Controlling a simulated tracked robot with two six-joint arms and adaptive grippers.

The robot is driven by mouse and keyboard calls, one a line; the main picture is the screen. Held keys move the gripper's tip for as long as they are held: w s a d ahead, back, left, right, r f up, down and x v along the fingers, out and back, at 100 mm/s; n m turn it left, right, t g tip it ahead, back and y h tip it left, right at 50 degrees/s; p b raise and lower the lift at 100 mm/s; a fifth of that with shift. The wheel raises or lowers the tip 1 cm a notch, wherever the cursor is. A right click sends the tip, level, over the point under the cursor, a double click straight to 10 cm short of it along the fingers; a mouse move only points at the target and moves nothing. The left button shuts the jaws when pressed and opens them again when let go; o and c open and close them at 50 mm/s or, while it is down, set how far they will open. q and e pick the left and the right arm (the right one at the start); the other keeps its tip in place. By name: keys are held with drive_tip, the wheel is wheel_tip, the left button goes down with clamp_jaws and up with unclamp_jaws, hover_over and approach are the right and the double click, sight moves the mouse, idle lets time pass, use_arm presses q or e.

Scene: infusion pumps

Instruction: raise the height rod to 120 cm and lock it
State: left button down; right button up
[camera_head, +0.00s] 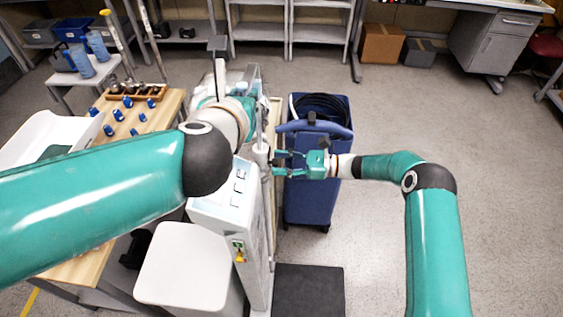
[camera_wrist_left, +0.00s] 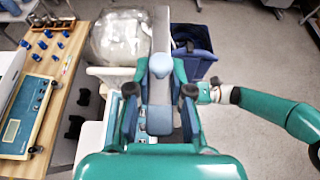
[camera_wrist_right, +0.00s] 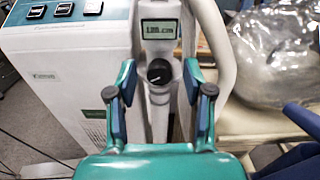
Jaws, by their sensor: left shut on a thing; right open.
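The height rod (camera_wrist_left: 160,65) shows in the left wrist view as a pale grey upright part with a rounded top. My left gripper (camera_wrist_left: 160,92) is shut on it, one finger on each side. In the head view the left arm hides most of this grip. In the right wrist view a black lock knob (camera_wrist_right: 159,72) sits on the grey column, below a small display (camera_wrist_right: 160,29) that appears to read 120 cm. My right gripper (camera_wrist_right: 160,97) is open, its fingers apart on either side of the knob and not closed on it. The knob's locking state cannot be told.
The pump cabinet (camera_head: 228,195) stands left of the column. A blue bin cart (camera_head: 310,205) stands behind my right gripper. The floor at right is clear.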

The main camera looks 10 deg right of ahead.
clamp_jaws()
drive_tip(key=shift+w+m, duration=0.15)
drive_tip(key=shift+m, duration=2.15)
drive_tip(key=shift+d, duration=0.1)
unclamp_jaws()
drive_tip(key=s+d, duration=0.2)
drive_tip(key=d, duration=0.9)
drive_tip(key=shift+s+d, duration=0.2)
drive_tip(key=shift+d, duration=0.15)
